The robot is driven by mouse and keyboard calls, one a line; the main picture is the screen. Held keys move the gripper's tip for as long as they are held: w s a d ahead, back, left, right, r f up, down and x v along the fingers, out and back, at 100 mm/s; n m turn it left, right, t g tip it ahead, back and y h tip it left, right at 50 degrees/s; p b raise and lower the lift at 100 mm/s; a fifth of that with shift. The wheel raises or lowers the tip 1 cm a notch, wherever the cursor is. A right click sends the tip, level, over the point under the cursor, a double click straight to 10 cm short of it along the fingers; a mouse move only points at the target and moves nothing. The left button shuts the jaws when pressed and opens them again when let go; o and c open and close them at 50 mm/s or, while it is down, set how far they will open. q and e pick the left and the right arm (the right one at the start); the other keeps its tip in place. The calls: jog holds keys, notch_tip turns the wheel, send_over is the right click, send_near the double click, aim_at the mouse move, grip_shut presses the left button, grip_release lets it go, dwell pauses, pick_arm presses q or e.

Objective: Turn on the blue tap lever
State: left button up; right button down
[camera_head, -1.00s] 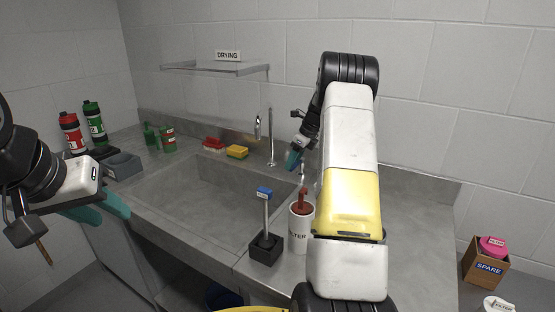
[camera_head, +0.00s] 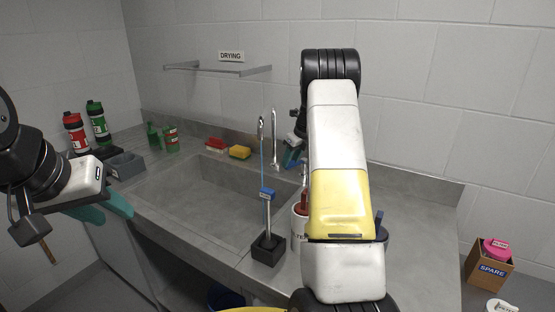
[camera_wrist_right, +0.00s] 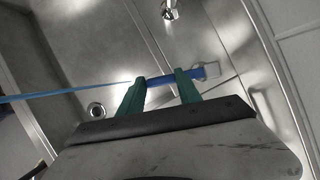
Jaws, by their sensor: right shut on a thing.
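The blue tap lever (camera_wrist_right: 160,81) lies between the teal fingers of my right gripper (camera_wrist_right: 160,88) in the right wrist view, its end reaching past the right finger. My right gripper (camera_head: 292,156) is shut on it, beside the tap (camera_head: 275,135) at the back of the sink (camera_head: 185,195); my arm hides part of the lever in the head view. A thin blue stream (camera_head: 262,155) runs down from the spout, and a blue streak (camera_wrist_right: 60,94) crosses the left of the wrist view. My left gripper (camera_head: 103,209) is empty, its teal fingers apart, at the left.
A blue-topped brush (camera_head: 267,215) stands in a black holder (camera_head: 267,250) at the front edge, beside a white canister (camera_head: 298,230) partly behind my right arm. A yellow sponge (camera_head: 240,152) and red brush (camera_head: 216,144) lie behind the sink. Bottles (camera_head: 76,132) stand left.

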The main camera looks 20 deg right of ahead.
jog(key=c, duration=0.8)
grip_release()
jog(key=shift+v, duration=3.95)
